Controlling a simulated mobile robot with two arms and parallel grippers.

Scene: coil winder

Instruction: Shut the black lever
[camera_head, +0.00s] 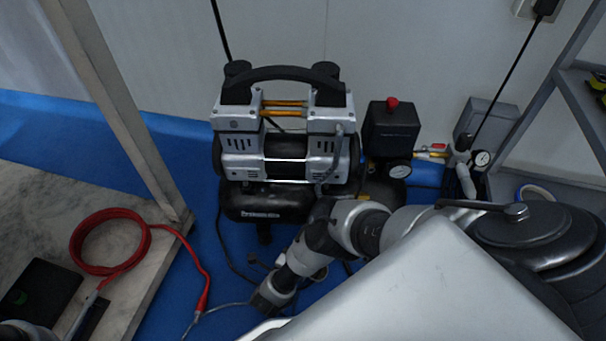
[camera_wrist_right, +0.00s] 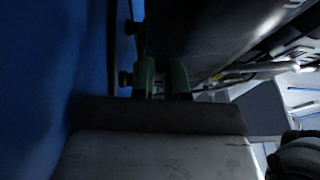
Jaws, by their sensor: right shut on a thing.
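My right arm reaches down in front of the air compressor (camera_head: 288,150) in the head view, and its fingertips cannot be made out there. In the right wrist view my right gripper (camera_wrist_right: 162,80) has two green fingers close together, shut on a dark part between them. That part appears to be the black lever, but the view is too dark to show its shape. A dark, rounded body (camera_wrist_right: 195,35), which looks like the compressor's tank, is just beyond the fingers. No left gripper can be made out in the head view.
A red cable coil (camera_head: 110,245) and a black box (camera_head: 38,290) lie on the worktop at left. A red-knobbed pressure switch (camera_head: 391,125) and a gauge (camera_head: 481,158) are right of the compressor. Blue floor (camera_head: 205,245) shows between worktop and compressor.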

